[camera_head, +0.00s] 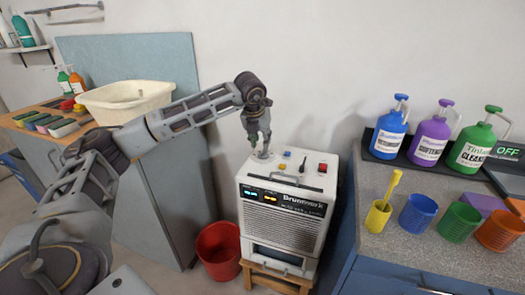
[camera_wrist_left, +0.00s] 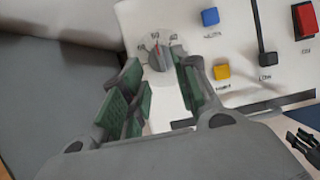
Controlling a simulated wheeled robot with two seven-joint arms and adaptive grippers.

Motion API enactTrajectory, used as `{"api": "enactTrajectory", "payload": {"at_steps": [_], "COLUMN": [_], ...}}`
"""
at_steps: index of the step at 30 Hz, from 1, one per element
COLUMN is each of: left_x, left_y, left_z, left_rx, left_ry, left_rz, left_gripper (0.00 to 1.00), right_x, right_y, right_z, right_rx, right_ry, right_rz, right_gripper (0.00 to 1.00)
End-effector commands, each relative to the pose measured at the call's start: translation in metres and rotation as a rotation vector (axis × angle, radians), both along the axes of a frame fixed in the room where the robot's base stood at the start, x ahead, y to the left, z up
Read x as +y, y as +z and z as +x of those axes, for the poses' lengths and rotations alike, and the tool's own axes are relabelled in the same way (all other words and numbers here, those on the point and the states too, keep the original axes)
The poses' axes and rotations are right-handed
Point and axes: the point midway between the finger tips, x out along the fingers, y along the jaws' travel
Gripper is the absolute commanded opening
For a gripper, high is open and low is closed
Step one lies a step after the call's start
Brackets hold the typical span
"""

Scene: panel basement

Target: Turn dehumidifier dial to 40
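The white dehumidifier (camera_head: 285,205) stands on a small wooden stool, with lit displays on its front. Its grey dial (camera_wrist_left: 160,58) is on the top panel, with printed numbers around it too small to read surely. A red mark on the dial points to the middle number, seemingly 50. My left gripper (camera_head: 262,143) points down over the dial, which its fingertips partly hide in the head view. In the left wrist view, its green-padded fingers (camera_wrist_left: 160,88) are apart, one on each side of the dial; contact cannot be told. What looks like my right gripper (camera_wrist_left: 305,145) shows at the edge.
The top panel also has a blue button (camera_wrist_left: 210,17), a yellow button (camera_wrist_left: 222,71), a black slider (camera_wrist_left: 267,58) and a red switch (camera_wrist_left: 305,20). A red bucket (camera_head: 219,250) stands left of the dehumidifier. A counter (camera_head: 400,255) with bottles and cups is at right.

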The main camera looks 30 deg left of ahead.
Motion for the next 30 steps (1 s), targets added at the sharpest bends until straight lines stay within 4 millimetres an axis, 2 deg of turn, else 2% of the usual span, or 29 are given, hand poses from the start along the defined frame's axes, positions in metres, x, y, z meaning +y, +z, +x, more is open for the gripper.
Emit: {"api": "enactTrajectory", "payload": {"at_steps": [6, 12, 25, 26, 30], "left_x": [0.003, 0.004, 0.005, 0.005, 0.005], "left_y": [-0.028, -0.044, -0.050, -0.050, -0.050], "left_z": [0.010, 0.017, 0.020, 0.020, 0.020], "left_rx": [0.002, 0.001, 0.001, 0.000, 0.000], "left_ry": [0.000, 0.000, 0.000, 0.000, 0.000], "left_rz": [0.000, -0.001, 0.000, 0.000, 0.000], "left_gripper": [0.30, 0.30, 0.30, 0.29, 0.11], "right_x": [0.001, 0.002, 0.003, 0.003, 0.003], "right_y": [0.007, 0.013, 0.015, 0.015, 0.014], "right_z": [0.000, 0.000, -0.004, -0.004, -0.003], "right_rx": [-0.010, -0.021, -0.019, -0.019, -0.019], "right_ry": [0.002, 0.004, 0.005, 0.005, 0.005], "right_rz": [0.005, 0.010, 0.012, 0.012, 0.012], "right_gripper": [0.40, 0.40, 0.40, 0.40, 0.40]}}
